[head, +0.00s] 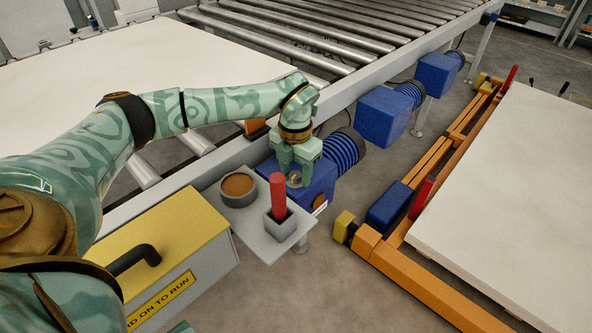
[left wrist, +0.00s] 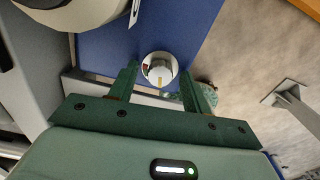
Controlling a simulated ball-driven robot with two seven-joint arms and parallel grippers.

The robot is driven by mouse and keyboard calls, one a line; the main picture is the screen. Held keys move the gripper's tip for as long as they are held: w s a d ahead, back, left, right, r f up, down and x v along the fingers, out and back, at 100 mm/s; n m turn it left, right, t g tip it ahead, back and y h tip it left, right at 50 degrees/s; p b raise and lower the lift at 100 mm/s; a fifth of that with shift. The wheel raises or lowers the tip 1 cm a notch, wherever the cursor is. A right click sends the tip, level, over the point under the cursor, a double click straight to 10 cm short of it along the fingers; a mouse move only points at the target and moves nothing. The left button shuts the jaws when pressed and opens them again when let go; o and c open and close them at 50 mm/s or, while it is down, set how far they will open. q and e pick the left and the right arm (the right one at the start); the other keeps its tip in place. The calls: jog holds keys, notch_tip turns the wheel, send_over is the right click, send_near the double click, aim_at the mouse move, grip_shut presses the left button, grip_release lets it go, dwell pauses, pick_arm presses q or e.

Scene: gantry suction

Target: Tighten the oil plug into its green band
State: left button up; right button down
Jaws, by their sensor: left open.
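The oil plug (left wrist: 160,69) is a round, shiny metal disc on the blue gear housing (left wrist: 200,22) in the left wrist view. It shows small in the head view (head: 294,180), partly covered by the fingers. Small red and yellow marks show on its face; I cannot make out a green band. My left gripper (head: 296,174) points down at the housing, open. In the left wrist view its two dark green fingers stand left and right of the plug, with gaps visible; whether they reach its depth is unclear. My right gripper is not in view.
Beside the housing, a grey shelf (head: 257,241) carries a cup of brown material (head: 238,188) and a red-handled tool (head: 278,194) in a square holder. A yellow-topped box (head: 160,232) is nearer. The roller conveyor (head: 290,45) lies behind. Open floor (head: 350,285) lies right.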

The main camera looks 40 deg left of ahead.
pick_arm(q)
jog(key=c, duration=1)
jog(key=shift+r+m+p, duration=0.25)
jog(key=shift+m+p, duration=0.25)
jog(key=shift+p, duration=0.3)
jog(key=shift+m+p, duration=0.7)
jog(key=shift+p, duration=0.05)
jog(key=shift+m+p, duration=1.05)
jog(key=shift+m, duration=0.15)
jog(key=shift+f+m+p, duration=0.15)
jog(key=shift+m+p, duration=0.25)
jog(key=shift+m, duration=0.2)
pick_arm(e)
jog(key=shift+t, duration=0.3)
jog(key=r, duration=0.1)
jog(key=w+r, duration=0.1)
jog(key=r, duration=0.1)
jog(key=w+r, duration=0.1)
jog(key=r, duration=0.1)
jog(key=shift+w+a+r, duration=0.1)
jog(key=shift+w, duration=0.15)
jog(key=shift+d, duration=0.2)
pick_arm(q)
jog(key=o, duration=1)
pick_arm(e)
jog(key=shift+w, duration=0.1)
